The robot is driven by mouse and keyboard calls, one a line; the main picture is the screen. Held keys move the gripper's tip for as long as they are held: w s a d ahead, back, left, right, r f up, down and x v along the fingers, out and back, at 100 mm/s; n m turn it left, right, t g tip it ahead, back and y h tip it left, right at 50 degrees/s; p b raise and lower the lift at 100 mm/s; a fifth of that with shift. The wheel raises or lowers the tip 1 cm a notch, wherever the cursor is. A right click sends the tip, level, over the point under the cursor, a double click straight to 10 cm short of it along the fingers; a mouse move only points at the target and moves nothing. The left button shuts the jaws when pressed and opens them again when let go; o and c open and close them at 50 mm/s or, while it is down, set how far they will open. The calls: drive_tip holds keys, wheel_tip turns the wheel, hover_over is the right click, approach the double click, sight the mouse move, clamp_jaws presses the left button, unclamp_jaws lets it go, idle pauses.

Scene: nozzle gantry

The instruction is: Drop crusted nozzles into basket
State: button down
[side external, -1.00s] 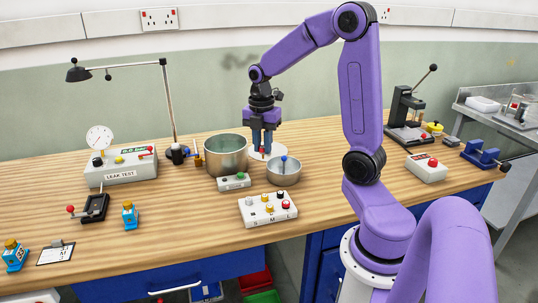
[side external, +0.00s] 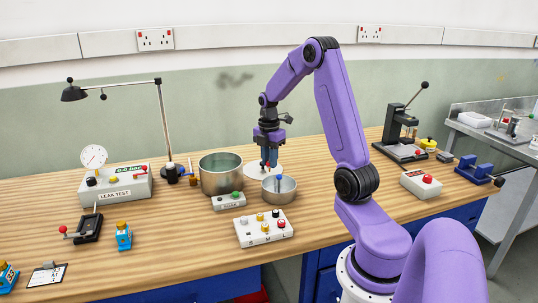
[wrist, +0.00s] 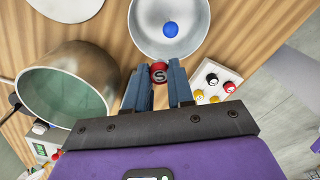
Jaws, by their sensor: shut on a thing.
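My gripper (side external: 268,161) points down just behind the small metal bowl (side external: 292,193) in the side view. In the wrist view my gripper (wrist: 160,82) is shut on a red nozzle (wrist: 158,72) marked S, held between the fingertips. A small red spot also shows at the fingertips in the side view. The bowl (wrist: 190,48) lies just beyond the nozzle in the wrist view, with a blue round knob (wrist: 171,30) inside. I cannot make out any crust on the nozzle. No wire basket can be told apart.
A larger pot (side external: 220,185) with greenish contents stands left of the bowl. A white disc (side external: 252,171) lies behind. A white block (side external: 264,236) marked S, M, L with several coloured pieces stands in front. A small button box (side external: 228,204) sits by the pot.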

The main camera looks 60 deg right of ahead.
drive_tip(key=shift+f, duration=1.85)
drive_tip(key=c, duration=0.9)
unclamp_jaws()
drive_tip(key=shift+r, duration=0.1)
wheel_tip(320, 180, up, 17)
drive_tip(key=shift+r, duration=0.15)
drive_tip(key=shift+w+a, duration=0.1)
drive_tip(key=shift+w, duration=0.05)
